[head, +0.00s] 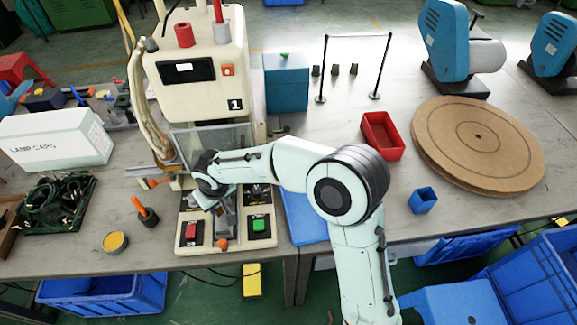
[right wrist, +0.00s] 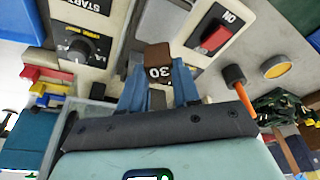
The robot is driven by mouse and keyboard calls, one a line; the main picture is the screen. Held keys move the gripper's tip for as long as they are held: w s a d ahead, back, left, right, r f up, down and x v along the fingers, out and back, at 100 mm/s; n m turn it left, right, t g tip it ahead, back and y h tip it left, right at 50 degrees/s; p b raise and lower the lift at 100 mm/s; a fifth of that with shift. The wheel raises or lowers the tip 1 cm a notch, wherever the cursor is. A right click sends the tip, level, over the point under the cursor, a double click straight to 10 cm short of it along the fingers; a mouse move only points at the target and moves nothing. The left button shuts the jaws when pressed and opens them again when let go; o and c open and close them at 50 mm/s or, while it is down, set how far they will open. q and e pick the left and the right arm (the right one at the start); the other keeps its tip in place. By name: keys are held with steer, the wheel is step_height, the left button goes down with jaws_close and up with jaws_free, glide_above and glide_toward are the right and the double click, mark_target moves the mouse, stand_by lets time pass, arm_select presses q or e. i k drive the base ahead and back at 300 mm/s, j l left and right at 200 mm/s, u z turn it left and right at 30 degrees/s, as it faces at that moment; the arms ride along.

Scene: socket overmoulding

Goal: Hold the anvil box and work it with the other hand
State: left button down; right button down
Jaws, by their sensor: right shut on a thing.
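My right gripper (head: 224,207) is over the control panel of the cream machine (head: 203,75). In the right wrist view its two blue fingers (right wrist: 160,88) are closed on a small brown block marked 30 (right wrist: 158,58). No label names the anvil box, and I cannot tell for certain whether this block is it. The block is hidden in the head view by my wrist and fingers. The panel has a red button (head: 191,231) on the left and a green button (head: 260,226) on the right. My left gripper is not in view.
An orange-handled tool (head: 146,212) and a yellow tin (head: 115,242) stand left of the panel. A white lamp caps box (head: 55,138) is farther left. A red tray (head: 381,136), a blue cup (head: 423,200) and a round brown board (head: 478,140) lie right. Bare table separates them.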

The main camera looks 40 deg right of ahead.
mark_target(418, 207)
steer(key=z, duration=1.2)
